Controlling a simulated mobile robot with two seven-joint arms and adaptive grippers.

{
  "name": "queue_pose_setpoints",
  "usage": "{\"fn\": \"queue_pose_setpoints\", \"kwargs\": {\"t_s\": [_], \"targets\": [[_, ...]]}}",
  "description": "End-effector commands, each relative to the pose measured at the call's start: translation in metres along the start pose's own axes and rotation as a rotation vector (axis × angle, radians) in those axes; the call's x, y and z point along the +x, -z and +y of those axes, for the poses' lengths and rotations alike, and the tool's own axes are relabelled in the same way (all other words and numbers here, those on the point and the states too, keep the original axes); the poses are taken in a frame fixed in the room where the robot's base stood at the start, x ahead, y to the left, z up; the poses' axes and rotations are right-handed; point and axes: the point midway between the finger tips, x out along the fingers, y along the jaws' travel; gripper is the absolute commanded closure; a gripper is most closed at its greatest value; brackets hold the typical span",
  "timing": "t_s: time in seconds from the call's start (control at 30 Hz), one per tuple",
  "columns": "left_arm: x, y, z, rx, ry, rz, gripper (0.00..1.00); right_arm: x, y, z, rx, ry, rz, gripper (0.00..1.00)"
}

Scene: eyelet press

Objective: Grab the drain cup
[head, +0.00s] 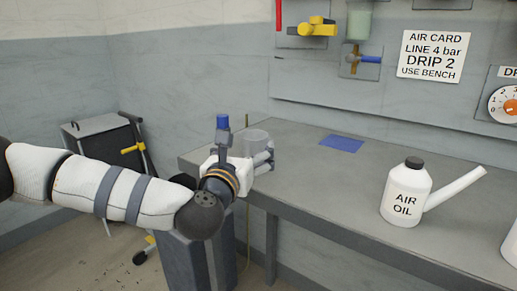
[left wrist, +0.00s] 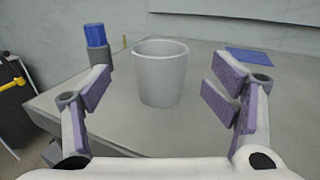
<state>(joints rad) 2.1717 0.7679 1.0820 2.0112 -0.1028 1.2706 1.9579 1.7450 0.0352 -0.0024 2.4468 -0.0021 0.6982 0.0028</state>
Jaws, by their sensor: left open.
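The drain cup appears to be the plain grey, open-topped cup (left wrist: 160,75) standing upright on the bench, in the middle of the left wrist view. In the head view the cup (head: 256,138) shows at the bench's left end, partly hidden by my gripper. My left gripper (head: 264,158) is open, close in front of the cup. In the left wrist view its two purple-padded fingers (left wrist: 160,92) stand apart, one to each side of the cup's picture, with gaps on both sides. Whether the cup is between the pads in depth, I cannot tell. My right gripper is not in view.
A blue-topped grey object (left wrist: 96,36) stands left of the cup, near my left finger. A blue flat patch (head: 341,144) lies behind on the grey bench (head: 320,185). A white AIR OIL bottle (head: 405,195) with a spout stands to the right. A black cart (head: 95,127) is beyond my arm.

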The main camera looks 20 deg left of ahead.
Motion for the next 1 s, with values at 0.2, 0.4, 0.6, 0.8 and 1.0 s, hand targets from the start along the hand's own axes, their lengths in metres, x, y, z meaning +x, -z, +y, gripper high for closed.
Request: {"fn": "queue_pose_setpoints", "kwargs": {"t_s": [0.2,0.4,0.6,0.8,1.0], "targets": [[0.031,-0.001,-0.001,0.004,0.001,0.001,0.22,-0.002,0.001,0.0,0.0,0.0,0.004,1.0],[0.068,-0.003,-0.001,0.005,0.003,0.004,0.22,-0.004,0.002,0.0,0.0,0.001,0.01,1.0],[0.076,-0.003,0.0,0.004,0.004,0.006,0.22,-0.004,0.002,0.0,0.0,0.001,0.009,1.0],[0.075,-0.003,-0.001,0.004,0.005,0.006,0.47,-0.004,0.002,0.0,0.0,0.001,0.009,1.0],[0.075,-0.003,-0.001,0.005,0.005,0.005,0.74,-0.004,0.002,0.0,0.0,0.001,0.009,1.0]]}}
